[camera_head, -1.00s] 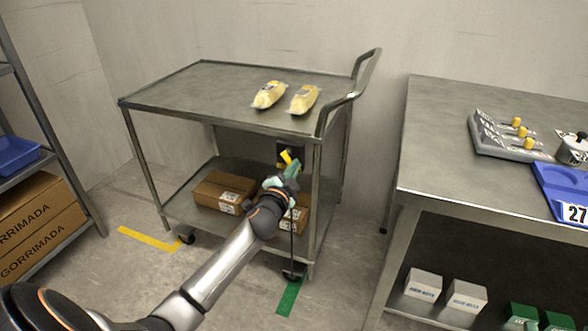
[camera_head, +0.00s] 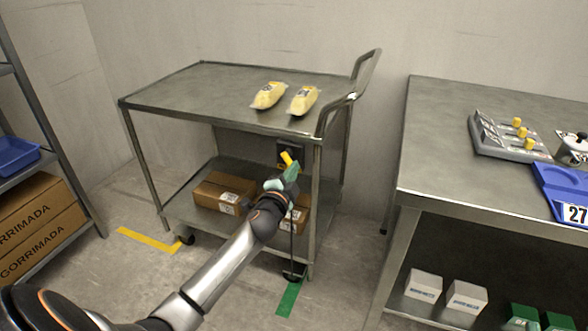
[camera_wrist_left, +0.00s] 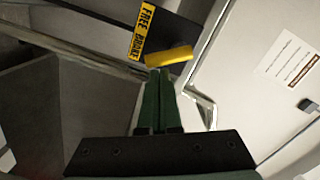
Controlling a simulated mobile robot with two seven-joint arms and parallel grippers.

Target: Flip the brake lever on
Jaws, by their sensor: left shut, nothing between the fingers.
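The brake lever has a yellow handle (camera_head: 287,158) on a dark plate (camera_head: 288,148) at the handle end of the metal cart (camera_head: 225,90). In the left wrist view the yellow lever (camera_wrist_left: 168,56) lies just past my fingertips, below a yellow label (camera_wrist_left: 143,31) reading "FREE" and "BRAKE". My left gripper (camera_head: 289,172) is shut and empty, with its green fingers (camera_wrist_left: 158,78) right at the lever. I cannot tell whether they touch it. My right gripper is not in view.
Two yellow packs (camera_head: 303,100) lie on the cart top. Cardboard boxes (camera_head: 222,191) sit on its lower shelf. A steel table (camera_head: 440,130) with a switch panel (camera_head: 505,138) stands to the right. A shelf rack (camera_head: 45,110) stands at left.

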